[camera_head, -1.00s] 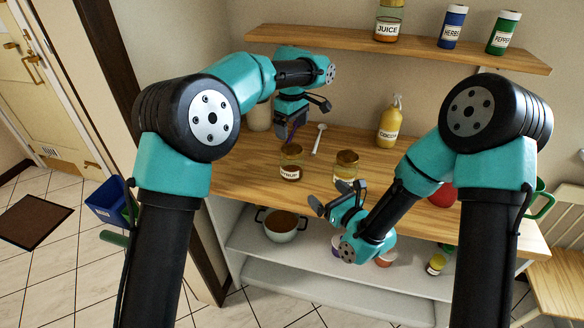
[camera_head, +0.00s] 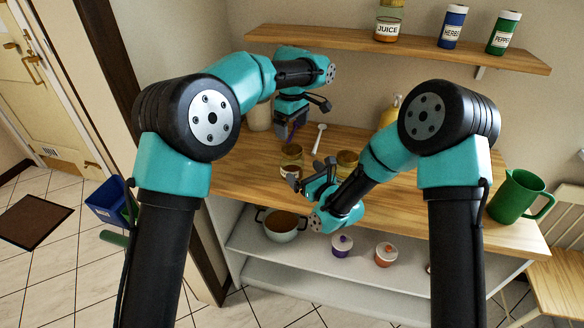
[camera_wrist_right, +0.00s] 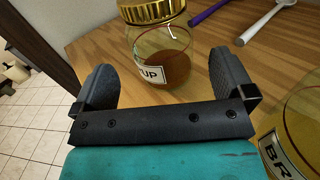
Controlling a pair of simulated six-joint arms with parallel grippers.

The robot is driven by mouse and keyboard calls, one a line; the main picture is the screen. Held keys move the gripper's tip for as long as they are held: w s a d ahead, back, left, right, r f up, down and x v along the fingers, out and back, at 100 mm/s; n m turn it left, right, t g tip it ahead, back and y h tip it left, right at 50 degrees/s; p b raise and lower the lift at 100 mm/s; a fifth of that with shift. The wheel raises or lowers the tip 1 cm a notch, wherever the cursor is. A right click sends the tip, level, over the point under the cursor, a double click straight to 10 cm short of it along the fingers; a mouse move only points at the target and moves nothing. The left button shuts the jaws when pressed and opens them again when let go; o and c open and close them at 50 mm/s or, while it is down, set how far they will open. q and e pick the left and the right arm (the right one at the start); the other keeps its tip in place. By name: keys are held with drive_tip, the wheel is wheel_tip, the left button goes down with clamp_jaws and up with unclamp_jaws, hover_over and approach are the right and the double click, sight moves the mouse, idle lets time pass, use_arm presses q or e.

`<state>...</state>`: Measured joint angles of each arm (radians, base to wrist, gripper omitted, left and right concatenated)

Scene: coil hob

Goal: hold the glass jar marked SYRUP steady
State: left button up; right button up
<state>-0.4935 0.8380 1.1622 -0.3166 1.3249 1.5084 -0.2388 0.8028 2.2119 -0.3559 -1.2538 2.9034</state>
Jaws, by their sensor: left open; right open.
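The glass jar marked SYRUP (camera_head: 291,155) stands upright on the wooden counter, with a gold lid and dark amber contents. In the right wrist view the jar (camera_wrist_right: 165,62) stands just ahead of my right gripper (camera_wrist_right: 163,62), roughly between its spread fingers, with clear room either side; "UP" shows on its label. In the head view my right gripper (camera_head: 308,171) is open and low at the jar's near right side, partly covering it. My left gripper (camera_head: 296,122) is open and apart from the jar, above the counter behind it.
A second gold-lidded jar (camera_head: 347,159) stands to the right; its label starts "BR" in the wrist view (camera_wrist_right: 285,140). A white spoon (camera_head: 319,138) lies behind. A yellow bottle (camera_head: 389,112) and green jug (camera_head: 518,196) stand further right. A pot (camera_head: 282,232) sits on the shelf below.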

sight(293, 163)
drive_tip(key=x, duration=0.6)
drive_tip(key=shift+w+a, duration=0.2)
drive_tip(key=shift+w, duration=0.05)
